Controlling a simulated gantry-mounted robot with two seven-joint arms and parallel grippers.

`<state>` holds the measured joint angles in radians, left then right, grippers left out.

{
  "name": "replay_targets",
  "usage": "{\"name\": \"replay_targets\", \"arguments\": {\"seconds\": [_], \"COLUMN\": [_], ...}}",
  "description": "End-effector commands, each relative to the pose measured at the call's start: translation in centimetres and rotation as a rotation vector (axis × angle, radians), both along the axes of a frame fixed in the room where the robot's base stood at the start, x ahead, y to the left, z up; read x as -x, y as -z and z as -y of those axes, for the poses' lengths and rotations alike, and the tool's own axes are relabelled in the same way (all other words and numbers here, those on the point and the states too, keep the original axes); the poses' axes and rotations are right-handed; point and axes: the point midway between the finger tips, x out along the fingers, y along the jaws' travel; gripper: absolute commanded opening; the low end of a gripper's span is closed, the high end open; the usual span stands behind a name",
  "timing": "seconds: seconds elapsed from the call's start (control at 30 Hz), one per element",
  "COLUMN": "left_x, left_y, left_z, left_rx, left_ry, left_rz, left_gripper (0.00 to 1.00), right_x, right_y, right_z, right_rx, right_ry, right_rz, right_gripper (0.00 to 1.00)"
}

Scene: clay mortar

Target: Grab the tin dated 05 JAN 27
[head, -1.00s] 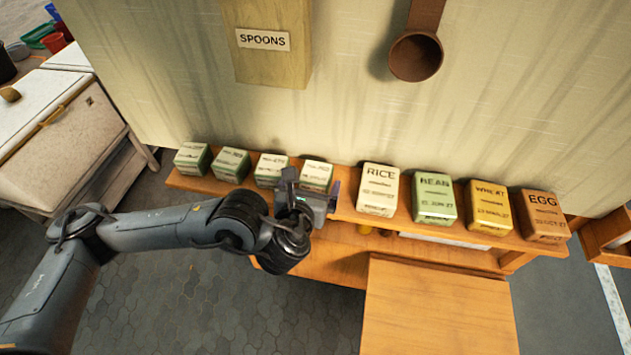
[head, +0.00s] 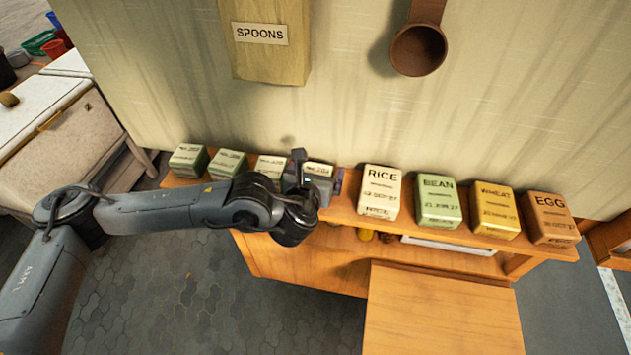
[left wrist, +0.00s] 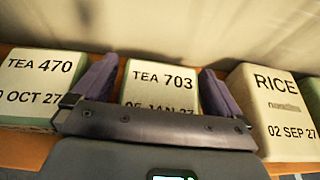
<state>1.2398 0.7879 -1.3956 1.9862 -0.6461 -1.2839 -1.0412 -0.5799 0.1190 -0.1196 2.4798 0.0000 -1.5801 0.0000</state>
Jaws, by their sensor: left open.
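The tin marked TEA 703 (left wrist: 160,90) stands upright on the wooden shelf. Its date, partly covered by my gripper's bar, reads as 05 JAN 27. In the head view only the top of this tin (head: 318,169) shows behind my gripper. My left gripper (left wrist: 159,78) is open, with one purple finger on each side of the tin. Whether the fingers touch it I cannot tell. In the head view the gripper (head: 318,180) is at the shelf's front, left of the RICE tin. My right gripper is not in view.
The TEA 470 tin (left wrist: 38,85) stands close on the left and the RICE tin (left wrist: 275,110) close on the right. BEAN (head: 437,200), WHEAT (head: 491,208) and EGG (head: 549,217) tins stand further right. A SPOONS box (head: 263,50) hangs on the wall above.

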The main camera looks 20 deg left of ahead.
Motion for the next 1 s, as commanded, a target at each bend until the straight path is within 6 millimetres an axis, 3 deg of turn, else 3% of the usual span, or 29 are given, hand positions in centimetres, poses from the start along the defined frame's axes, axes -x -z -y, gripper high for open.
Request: {"name": "replay_targets", "arguments": {"seconds": [0.17, 0.5, 1.0], "left_x": [0.0, 0.0, 0.0], "left_y": [0.0, 0.0, -1.0], "left_z": [0.0, 0.0, 0.1], "left_rx": [0.000, 0.000, 0.003], "left_ry": [0.001, 0.001, 0.001], "left_rz": [0.000, 0.000, 0.000], "left_gripper": [0.97, 0.45, 0.45], "right_x": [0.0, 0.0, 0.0], "right_y": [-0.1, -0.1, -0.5], "right_z": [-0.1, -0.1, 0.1], "right_rx": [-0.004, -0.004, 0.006], "right_ry": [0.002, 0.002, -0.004], "right_rz": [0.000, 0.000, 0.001], "right_gripper": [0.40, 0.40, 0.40]}}
